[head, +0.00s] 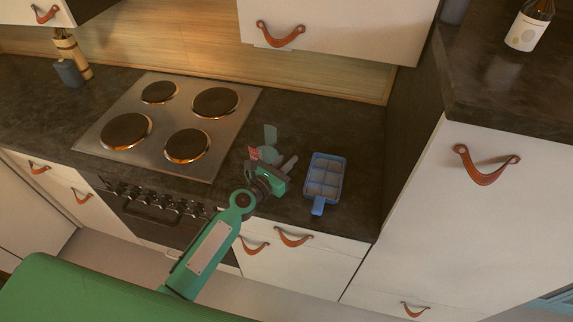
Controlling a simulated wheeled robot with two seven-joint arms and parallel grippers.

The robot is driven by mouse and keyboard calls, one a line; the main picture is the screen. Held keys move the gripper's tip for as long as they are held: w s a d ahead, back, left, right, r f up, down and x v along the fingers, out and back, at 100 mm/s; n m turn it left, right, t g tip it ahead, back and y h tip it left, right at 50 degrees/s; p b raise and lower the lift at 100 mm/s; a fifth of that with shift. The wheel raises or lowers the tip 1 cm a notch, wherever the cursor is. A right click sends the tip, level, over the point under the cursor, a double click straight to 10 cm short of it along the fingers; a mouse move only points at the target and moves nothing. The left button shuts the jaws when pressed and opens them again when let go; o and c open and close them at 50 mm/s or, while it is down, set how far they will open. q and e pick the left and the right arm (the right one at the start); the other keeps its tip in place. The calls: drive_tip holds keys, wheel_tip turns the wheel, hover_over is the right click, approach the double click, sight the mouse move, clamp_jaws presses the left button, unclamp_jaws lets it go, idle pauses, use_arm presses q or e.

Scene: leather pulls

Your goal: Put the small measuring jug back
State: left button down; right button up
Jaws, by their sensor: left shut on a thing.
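My left gripper (275,165) is over the counter between the stove and the blue tray, with its arm coming up from below. It is shut on a small pale grey-green thing with a red patch (267,154), which looks like the small measuring jug. The gripper hides part of it, so its full shape and tilt are unclear. I cannot tell whether it touches the counter. My right gripper is not in view.
A blue compartment tray with a handle (318,207) lies on the dark counter (352,134), right of the gripper. A four-plate stove (178,128) is on the left. A wall cabinet (345,25) hangs above. A bottle (529,27) stands on the higher right-hand top.

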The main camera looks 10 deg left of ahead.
use_arm(q)
drive_tip(key=shift+r, duration=0.1)
drive_tip(key=c, duration=1.8)
unclamp_jaws()
drive_tip(key=shift+f, duration=0.25)
drive_tip(key=o, duration=0.4)
drive_tip(key=shift+o, duration=0.2)
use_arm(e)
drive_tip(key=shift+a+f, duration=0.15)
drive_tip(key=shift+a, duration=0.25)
use_arm(q)
drive_tip(key=shift+r, duration=0.15)
